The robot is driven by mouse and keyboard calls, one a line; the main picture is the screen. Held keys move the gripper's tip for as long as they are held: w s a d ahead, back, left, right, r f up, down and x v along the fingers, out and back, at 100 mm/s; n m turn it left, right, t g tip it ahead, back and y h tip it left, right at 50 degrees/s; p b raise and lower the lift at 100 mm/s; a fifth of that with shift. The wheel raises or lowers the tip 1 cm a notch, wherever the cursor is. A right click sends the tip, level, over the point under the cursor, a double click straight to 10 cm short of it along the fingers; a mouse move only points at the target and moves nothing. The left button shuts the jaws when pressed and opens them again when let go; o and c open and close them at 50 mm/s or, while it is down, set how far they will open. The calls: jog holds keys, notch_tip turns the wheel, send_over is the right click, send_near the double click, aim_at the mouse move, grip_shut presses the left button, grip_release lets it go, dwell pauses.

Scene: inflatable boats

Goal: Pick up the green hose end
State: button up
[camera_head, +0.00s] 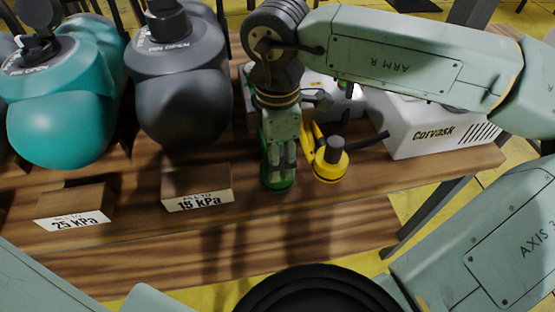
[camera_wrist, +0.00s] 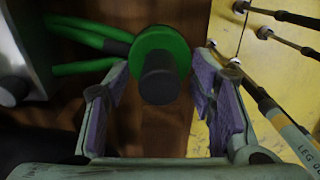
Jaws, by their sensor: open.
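The green hose end has a round green flange and a dark grey cylindrical stub. In the head view its green rim (camera_head: 279,187) shows at the lower end of my gripper (camera_head: 279,165), which points down and hides most of it. In the wrist view the green hose end (camera_wrist: 158,80) lies between the two open fingers (camera_wrist: 162,72) with purple pads. Gaps show on both sides of the stub, so the fingers are not closed on it. Green hoses (camera_wrist: 80,48) run from it to the upper left.
A yellow hose end (camera_head: 330,163) stands close right of my gripper on the wooden table (camera_head: 290,235). A white Corvask box (camera_head: 420,125) is at right. Grey (camera_head: 180,90) and teal (camera_head: 70,100) inflatables are at left, behind blocks labelled 15 kPa (camera_head: 198,190) and 25 kPa (camera_head: 75,207).

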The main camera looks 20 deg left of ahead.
jog(key=shift+c, duration=0.5)
grip_shut()
jog(key=shift+r, duration=0.15)
notch_tip(320, 180, up, 28)
jog(key=p, duration=0.3)
dwell(0.3)
notch_tip(320, 180, down, 4)
jog(key=b, duration=0.3)
